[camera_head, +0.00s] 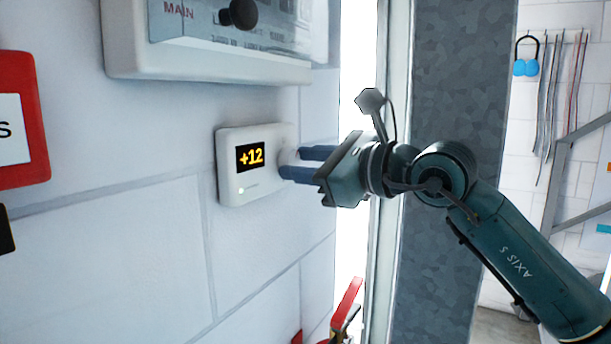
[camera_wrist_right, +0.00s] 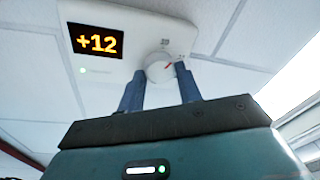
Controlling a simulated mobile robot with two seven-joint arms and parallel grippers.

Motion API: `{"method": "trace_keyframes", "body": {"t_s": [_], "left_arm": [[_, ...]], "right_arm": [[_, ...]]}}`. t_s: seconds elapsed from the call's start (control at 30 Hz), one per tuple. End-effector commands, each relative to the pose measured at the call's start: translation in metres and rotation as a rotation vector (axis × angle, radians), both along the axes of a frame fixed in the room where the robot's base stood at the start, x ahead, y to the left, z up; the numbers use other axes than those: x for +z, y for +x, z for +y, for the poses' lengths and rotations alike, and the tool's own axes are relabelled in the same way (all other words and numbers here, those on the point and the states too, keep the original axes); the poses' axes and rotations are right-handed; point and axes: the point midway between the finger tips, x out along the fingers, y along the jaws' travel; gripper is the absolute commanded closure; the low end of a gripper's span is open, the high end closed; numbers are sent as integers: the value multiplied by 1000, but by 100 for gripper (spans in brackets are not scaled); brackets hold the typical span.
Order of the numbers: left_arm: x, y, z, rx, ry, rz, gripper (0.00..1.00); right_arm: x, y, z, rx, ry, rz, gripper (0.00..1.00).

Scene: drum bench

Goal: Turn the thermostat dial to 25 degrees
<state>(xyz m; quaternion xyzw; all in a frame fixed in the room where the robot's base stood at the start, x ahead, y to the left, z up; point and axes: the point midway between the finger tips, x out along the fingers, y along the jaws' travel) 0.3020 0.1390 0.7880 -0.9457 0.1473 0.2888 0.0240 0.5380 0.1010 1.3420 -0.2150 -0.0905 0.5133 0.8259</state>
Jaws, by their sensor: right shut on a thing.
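The white thermostat (camera_head: 231,185) is mounted on the white block wall, and its display reads +12. It also shows in the wrist view (camera_wrist_right: 113,13). In the head view the fingers partly hide the dial. My left gripper is not in view.
A grey-white box marked MAIN (camera_head: 205,70) with a black knob (camera_head: 240,13) hangs above the thermostat. A red-handled valve (camera_head: 346,310) is below right. A red-framed sign (camera_head: 36,130) is at left. A door frame (camera_head: 388,150) stands behind my gripper.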

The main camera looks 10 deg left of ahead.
Motion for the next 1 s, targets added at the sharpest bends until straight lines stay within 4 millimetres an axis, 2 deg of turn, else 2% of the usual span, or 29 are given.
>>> {"method": "trace_keyframes", "body": {"t_s": [0.3, 0.73, 0.77, 1.0], "left_arm": [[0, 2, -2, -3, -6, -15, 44], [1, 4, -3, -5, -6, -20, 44], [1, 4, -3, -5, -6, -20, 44], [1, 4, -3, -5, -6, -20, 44]], "right_arm": [[-1, 0, 0, 0, 31, 92, 88], [-1, 0, 0, 0, 33, 100, 88], [-1, 0, 0, 0, 33, 100, 64], [0, 0, 0, -1, 34, 100, 44]]}}
